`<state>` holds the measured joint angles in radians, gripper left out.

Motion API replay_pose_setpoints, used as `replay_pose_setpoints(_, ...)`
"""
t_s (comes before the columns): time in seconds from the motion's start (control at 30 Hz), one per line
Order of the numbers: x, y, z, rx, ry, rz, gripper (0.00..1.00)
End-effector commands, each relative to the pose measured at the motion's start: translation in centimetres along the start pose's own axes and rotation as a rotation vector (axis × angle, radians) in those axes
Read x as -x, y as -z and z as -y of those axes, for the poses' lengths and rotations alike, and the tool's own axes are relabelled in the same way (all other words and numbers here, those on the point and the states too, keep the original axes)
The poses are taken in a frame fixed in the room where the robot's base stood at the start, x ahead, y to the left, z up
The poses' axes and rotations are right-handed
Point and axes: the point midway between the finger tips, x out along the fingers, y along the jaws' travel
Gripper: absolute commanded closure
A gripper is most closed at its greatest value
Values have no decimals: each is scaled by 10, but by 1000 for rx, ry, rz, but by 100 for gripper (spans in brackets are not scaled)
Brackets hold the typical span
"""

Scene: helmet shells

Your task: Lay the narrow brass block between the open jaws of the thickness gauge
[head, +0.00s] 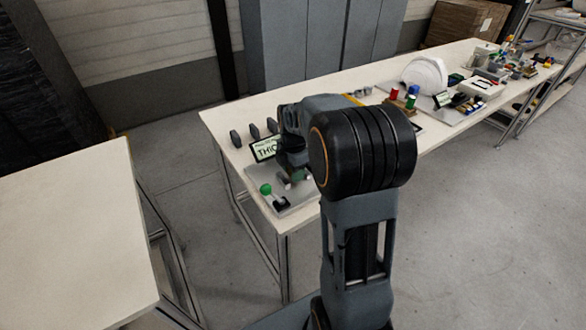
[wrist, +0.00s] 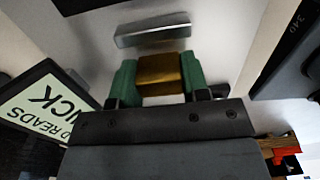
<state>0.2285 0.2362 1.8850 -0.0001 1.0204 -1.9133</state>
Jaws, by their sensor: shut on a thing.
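My gripper (wrist: 162,80) is shut on the brass block (wrist: 163,68), with one green fingertip on each side of it. A pale metal bar (wrist: 152,30), which looks like a jaw of the thickness gauge, lies just beyond the block in the wrist view; a narrow gap shows between them. In the head view the gauge is a grey plate (head: 292,200) with a green-knobbed lever (head: 266,189) at the near left end of the table. My gripper (head: 292,174) is over the plate there, partly hidden by my arm. The block cannot be made out in the head view.
A sign reading "THICK" (head: 264,149) stands behind the gauge; it also shows in the wrist view (wrist: 42,108). Several dark upright pieces (head: 254,131) stand behind it. A white helmet shell (head: 425,75) and small parts are farther right. The table's front left corner is bare.

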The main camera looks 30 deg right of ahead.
Motion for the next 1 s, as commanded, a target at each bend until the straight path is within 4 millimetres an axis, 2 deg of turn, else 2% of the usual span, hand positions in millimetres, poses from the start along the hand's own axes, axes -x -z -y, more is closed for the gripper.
replay_pose_setpoints(0.87,-10,0,0,0,0,0,88)
replay_pose_setpoints(0.9,-10,0,0,0,-1,0,57)
replay_pose_setpoints(1.0,-9,0,0,0,-1,0,47)
